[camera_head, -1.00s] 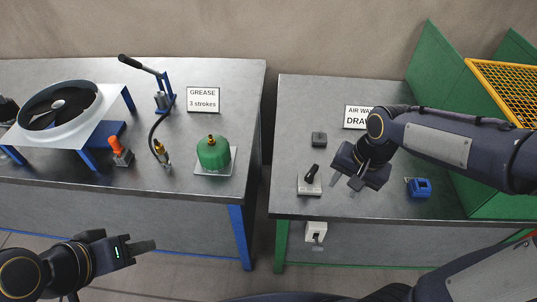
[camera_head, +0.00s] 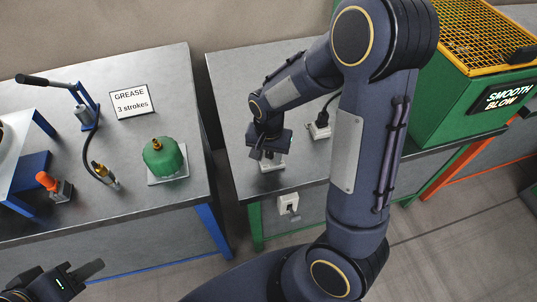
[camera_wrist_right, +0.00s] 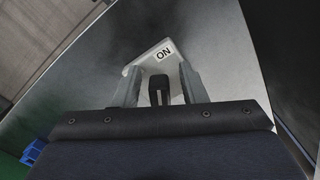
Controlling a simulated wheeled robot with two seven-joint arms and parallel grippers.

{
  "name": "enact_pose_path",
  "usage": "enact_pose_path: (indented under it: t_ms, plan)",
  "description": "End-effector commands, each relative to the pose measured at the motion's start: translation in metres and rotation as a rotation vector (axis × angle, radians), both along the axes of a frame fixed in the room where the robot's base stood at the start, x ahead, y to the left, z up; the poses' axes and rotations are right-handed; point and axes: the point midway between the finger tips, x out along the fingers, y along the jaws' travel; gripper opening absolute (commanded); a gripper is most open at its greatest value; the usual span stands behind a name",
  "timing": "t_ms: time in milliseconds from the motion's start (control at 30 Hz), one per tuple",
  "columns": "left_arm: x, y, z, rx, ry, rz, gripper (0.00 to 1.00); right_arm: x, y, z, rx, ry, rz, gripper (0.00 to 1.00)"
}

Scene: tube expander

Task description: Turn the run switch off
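The run switch (camera_wrist_right: 158,60) shows in the right wrist view as a white plate marked ON, with a black lever (camera_wrist_right: 158,92) standing up from it. In the head view its white base (camera_head: 272,164) shows at the front left of the second table, mostly under my right gripper. My right gripper (camera_head: 265,157) is low over the switch. In the wrist view its two fingers (camera_wrist_right: 160,86) are apart, one on each side of the lever, with gaps visible. My left gripper (camera_head: 92,271) is at the bottom left, away from the tables; its finger gap cannot be made out.
A white fitting with a black cord or lever (camera_head: 320,130) stands right of the switch. A white box (camera_head: 288,203) is on the table's front. A green bin (camera_head: 465,95) is at the right. A green grease pot (camera_head: 164,160) and hand pump (camera_head: 85,110) are on the left table.

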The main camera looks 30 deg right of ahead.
Motion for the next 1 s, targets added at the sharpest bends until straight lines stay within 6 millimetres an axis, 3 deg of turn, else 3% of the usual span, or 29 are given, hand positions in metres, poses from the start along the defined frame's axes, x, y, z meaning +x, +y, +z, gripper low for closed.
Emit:
enact_pose_path:
  t_ms: [200,500,1000]
  plan:
    - [0.0,0.0001,0.0001,0.0,0.0,0.0,0.36,0.0,0.0001,-0.0003,0.001,-0.001,0.001,0.38]
    - [0.0,0.0001,0.0001,0.0,0.0,0.0,0.36,0.0,0.0001,-0.0001,0.001,-0.001,0.001,0.0]
    - [0.0,0.0,-0.0023,0.0,0.0,0.0,0.36,-0.0016,-0.0015,-0.0005,0.001,0.0,0.112,0.0]
